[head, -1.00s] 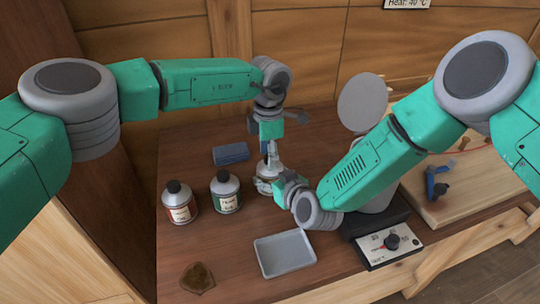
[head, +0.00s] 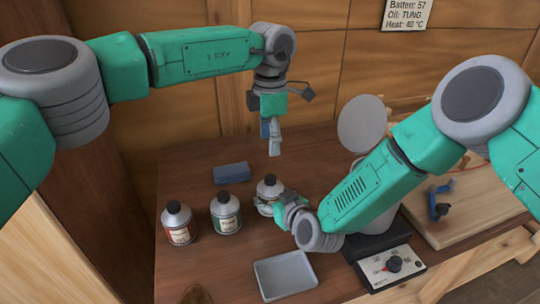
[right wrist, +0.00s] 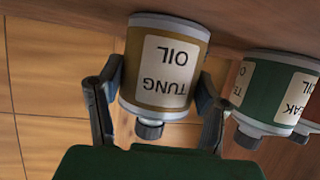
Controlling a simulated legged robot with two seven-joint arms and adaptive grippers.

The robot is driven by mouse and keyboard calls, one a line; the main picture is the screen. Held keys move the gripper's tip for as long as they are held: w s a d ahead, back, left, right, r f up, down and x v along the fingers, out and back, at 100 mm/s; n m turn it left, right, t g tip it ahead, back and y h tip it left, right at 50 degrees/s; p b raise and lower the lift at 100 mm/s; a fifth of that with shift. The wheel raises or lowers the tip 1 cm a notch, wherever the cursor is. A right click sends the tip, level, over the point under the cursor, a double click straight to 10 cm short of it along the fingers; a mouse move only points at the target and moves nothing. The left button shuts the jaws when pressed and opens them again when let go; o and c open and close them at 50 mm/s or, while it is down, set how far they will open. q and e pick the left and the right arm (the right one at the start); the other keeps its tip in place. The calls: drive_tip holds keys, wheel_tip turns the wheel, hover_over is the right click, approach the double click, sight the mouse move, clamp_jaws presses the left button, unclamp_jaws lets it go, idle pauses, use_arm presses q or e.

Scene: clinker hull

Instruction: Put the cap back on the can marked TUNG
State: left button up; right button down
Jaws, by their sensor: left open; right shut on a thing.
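The can marked TUNG (right wrist: 168,70) has an ochre body with a pale label and appears upside down in the right wrist view. A dark cap (right wrist: 149,130) sits on its neck. In the head view the can (head: 269,189) stands upright on the bench, its cap (head: 270,179) on top. My right gripper (head: 268,206) is shut on the can's body, with a finger on each side in the right wrist view (right wrist: 155,105). My left gripper (head: 272,148) is open and empty, above the can and apart from the cap.
A green-labelled can (head: 226,213) and a red-labelled can (head: 178,224), both capped, stand to the left. A blue block (head: 231,172) lies behind them. A grey tray (head: 285,275) is in front. A dial box (head: 391,266) stands right. A wall sign (head: 406,14) reads Oil: TUNG.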

idle(0.3)
drive_tip(key=shift+c, duration=1.9)
unclamp_jaws()
drive_tip(key=v, duration=1.2)
